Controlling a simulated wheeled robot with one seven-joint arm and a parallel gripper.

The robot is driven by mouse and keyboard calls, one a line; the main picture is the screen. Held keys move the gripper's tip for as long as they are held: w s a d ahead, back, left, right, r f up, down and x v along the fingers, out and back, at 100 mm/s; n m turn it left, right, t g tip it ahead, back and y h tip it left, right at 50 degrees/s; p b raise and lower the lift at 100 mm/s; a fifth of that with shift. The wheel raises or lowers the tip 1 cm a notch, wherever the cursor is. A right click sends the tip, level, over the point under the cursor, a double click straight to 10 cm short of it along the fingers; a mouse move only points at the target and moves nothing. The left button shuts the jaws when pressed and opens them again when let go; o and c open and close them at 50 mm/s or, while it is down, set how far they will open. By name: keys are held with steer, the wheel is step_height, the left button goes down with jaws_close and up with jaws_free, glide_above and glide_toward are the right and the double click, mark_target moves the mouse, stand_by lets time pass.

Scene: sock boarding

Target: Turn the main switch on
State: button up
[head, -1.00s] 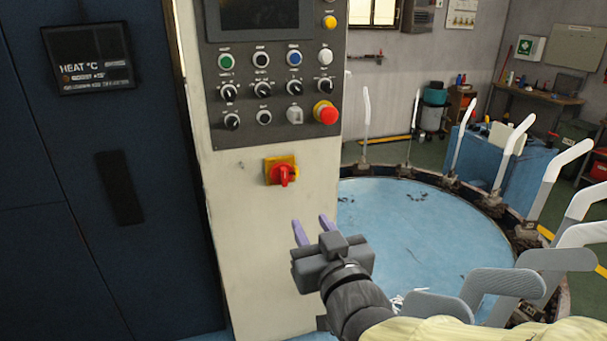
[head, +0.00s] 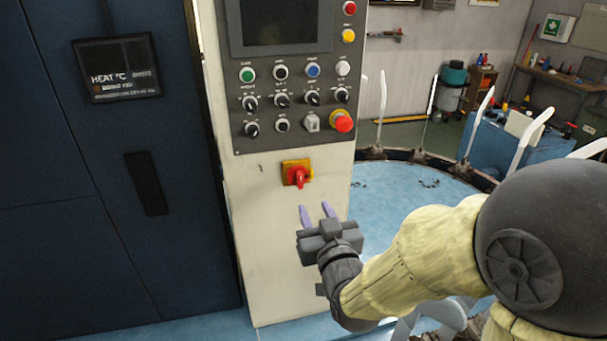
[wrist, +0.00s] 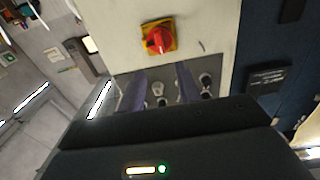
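The main switch is a red rotary handle (head: 299,177) on a yellow plate (head: 289,166), low on the cream column under the button panel. It also shows in the wrist view (wrist: 158,40), beyond the fingers. My gripper (head: 316,212) is just below the switch in the head view, its two purple fingers pointing up towards it. The fingers (wrist: 159,88) stand apart with nothing between them. The gripper appears clear of the handle. The handle's lever points down in the head view.
The grey button panel (head: 290,100) with a red emergency button (head: 342,121) sits above the switch. The dark blue cabinet (head: 90,220) stands at left. A blue round table (head: 400,190) with white upright boards (head: 476,122) lies at right, behind my arm.

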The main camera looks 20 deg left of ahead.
mark_target(301, 181)
steer(key=shift+w+a+r+p, duration=0.15)
steer(key=shift+w+a+p, duration=0.35)
steer(key=shift+p, duration=1.55)
steer(key=shift+w+p, duration=0.15)
steer(key=shift+p, duration=0.25)
steer(key=p+x, duration=0.3)
steer(key=x, duration=0.4)
steer(key=shift+w+a, duration=0.15)
steer(key=shift+w, duration=0.05)
steer(key=shift+w+a+f+p, duration=0.25)
steer(key=shift+w+a+p, duration=0.15)
steer(key=shift+w, duration=0.2)
steer(key=shift+d, duration=0.1)
jaws_close()
